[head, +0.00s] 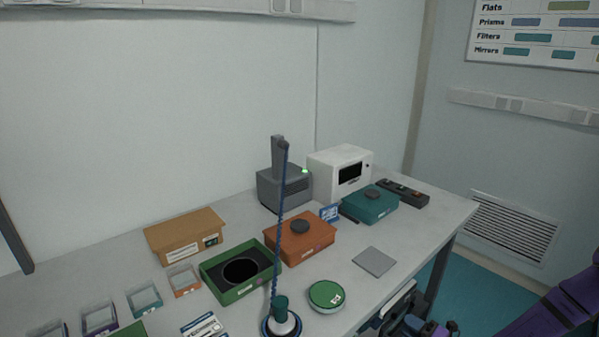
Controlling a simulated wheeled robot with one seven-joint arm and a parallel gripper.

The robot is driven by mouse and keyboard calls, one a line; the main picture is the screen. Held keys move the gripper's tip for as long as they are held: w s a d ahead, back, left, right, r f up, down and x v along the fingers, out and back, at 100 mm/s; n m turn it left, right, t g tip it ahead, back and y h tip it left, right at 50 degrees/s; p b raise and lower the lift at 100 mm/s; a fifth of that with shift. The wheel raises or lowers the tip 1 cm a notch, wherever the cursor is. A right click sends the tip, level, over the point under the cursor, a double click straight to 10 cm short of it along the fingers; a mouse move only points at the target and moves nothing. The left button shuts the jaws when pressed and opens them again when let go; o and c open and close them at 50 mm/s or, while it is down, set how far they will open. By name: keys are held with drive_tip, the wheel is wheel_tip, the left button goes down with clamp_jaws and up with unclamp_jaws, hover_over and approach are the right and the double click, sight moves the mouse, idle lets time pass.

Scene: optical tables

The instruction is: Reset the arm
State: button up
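A purple link of my arm (562,308) shows at the lower right corner, off the right end of the table and above the teal floor. Dark and bluish parts at the bottom edge, just in front of the table, look like the end of my arm with my gripper (415,326). They are small and cut off by the frame. I cannot make out the fingertips or whether they hold anything.
The table (348,285) bears a green open box (227,292), an orange box (318,248), a teal box (362,207), a round green-lidded thing (327,296), a grey plate (374,261), a white device (328,173) and a lamp-like stand with a blue coiled cord (280,230).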

drive_tip(key=s+a+r+n+g+h, duration=0.15)
drive_tip(key=r+n+g, duration=0.55)
drive_tip(key=r+n, duration=0.75)
drive_tip(key=s+a+r+n+g, duration=0.25)
drive_tip(key=r+n+g, duration=0.55)
drive_tip(key=r+n, duration=0.65)
drive_tip(key=s+d+r+n+t+h, duration=0.3)
drive_tip(key=s+r+n+t+h, duration=0.4)
drive_tip(key=s+r+n, duration=0.9)
drive_tip(key=s+r+h, duration=0.3)
drive_tip(key=s+r, duration=0.1)
drive_tip(key=r, duration=0.4)
drive_tip(key=shift+d+r, duration=0.15)
